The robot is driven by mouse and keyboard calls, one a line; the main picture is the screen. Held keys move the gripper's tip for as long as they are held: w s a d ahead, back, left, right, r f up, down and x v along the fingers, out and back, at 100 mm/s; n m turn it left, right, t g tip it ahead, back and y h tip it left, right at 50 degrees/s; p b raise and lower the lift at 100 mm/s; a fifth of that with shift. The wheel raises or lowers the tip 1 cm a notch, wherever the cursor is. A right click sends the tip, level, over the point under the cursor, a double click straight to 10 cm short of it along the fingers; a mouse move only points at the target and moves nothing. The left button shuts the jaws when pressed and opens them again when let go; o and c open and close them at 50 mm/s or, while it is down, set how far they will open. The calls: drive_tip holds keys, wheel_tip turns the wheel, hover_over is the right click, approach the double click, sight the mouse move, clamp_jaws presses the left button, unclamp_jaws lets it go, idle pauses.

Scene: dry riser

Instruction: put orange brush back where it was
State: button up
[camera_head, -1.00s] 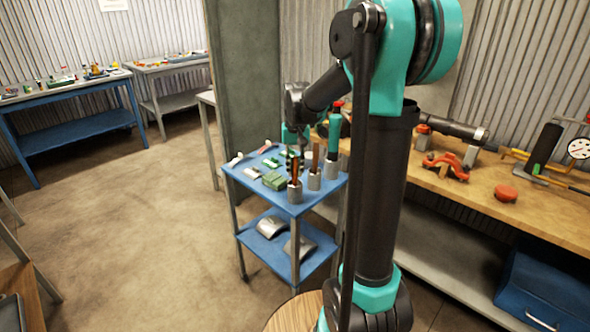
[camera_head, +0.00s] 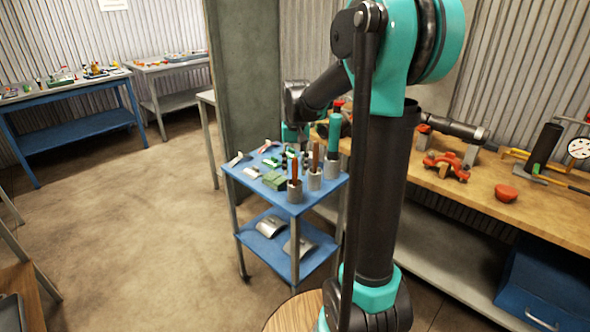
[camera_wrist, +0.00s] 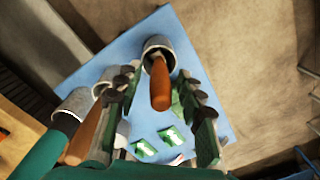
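One orange-brown handle (camera_wrist: 160,88) stands upright in a grey cup (camera_wrist: 158,48) on the blue cart top. It lies between the fingers of my gripper (camera_wrist: 158,80) in the wrist view, with a gap on both sides. A second orange-brown handle (camera_wrist: 88,128) stands in another cup to the left. In the head view the two handles (camera_head: 294,168) (camera_head: 316,157) stand in neighbouring cups at the cart's front right. No bristles show, so I cannot tell which is the orange brush. My gripper (camera_head: 289,153) is open, low over the cart.
A teal handle (camera_head: 334,130) stands in a third cup, close to my gripper in the wrist view (camera_wrist: 42,150). Green blocks (camera_head: 274,180) and small tools lie on the blue cart (camera_head: 262,200). A wooden workbench (camera_head: 480,198) stands at right. Floor at left is clear.

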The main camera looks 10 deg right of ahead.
wheel_tip(320, 180, up, 11)
drive_tip(key=shift+d+f, duration=0.1)
drive_tip(key=s+d+f+n+t, duration=0.1)
drive_tip(key=s+d+f+t, duration=0.1)
drive_tip(key=s+f, duration=0.9)
drive_tip(key=s+d+f+t, duration=0.2)
drive_tip(key=s+f, duration=0.9)
drive_tip(key=shift+n, duration=0.4)
